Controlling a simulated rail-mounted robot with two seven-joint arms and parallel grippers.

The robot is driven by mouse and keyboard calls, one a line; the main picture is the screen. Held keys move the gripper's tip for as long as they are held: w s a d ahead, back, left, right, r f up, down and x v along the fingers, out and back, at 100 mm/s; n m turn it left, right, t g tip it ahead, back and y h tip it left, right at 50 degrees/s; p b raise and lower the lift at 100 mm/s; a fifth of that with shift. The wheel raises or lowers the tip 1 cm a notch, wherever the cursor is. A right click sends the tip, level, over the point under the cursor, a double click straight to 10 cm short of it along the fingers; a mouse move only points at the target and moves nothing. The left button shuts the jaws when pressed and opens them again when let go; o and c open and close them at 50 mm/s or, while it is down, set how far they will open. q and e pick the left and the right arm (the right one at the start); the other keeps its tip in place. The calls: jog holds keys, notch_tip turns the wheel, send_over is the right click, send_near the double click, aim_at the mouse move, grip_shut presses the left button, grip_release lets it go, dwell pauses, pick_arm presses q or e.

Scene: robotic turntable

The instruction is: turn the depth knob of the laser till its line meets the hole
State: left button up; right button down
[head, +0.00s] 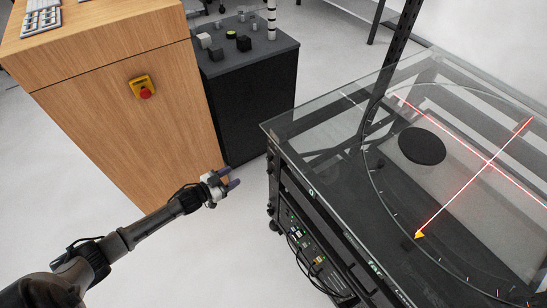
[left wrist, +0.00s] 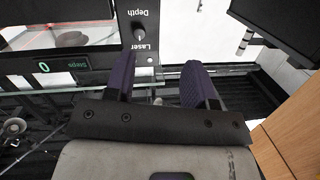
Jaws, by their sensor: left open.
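My left gripper (head: 228,183) is open and empty in the head view, in the gap between the wooden cabinet and the glass-topped cart. In the left wrist view its two purple fingers (left wrist: 158,70) stand apart. Beyond them a dark panel carries upside-down labels "Depth" and "Laser", with a small pale knob (left wrist: 140,33) between them. The fingers appear apart from this knob. In the head view two red laser lines (head: 488,162) cross on the glass, to the right of a black round spot (head: 422,146). I cannot tell if this spot is the hole. My right gripper is not seen.
The glass-topped cart (head: 300,125) fills the right side. A wooden cabinet (head: 120,95) with a red stop button (head: 145,92) stands left. A black stand with knobs (head: 250,60) is behind. The left wrist view shows a steps display reading 0 (left wrist: 44,67).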

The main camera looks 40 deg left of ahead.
aim_at(270, 158)
pick_arm(q)
jog(key=w+d+r+t+h+b, duration=0.1)
jog(key=w+d+b, duration=0.3)
jog(key=w, duration=0.8)
jog(key=shift+d+r+h, duration=0.55)
jog(key=shift+d+h, duration=0.25)
jog(key=shift+d, duration=0.4)
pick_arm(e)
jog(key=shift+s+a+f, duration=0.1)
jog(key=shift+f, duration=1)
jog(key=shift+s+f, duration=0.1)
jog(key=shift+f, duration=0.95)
pick_arm(q)
jog(key=shift+w, duration=0.1)
jog(key=c, duration=0.8)
jog(key=shift+c, duration=0.5)
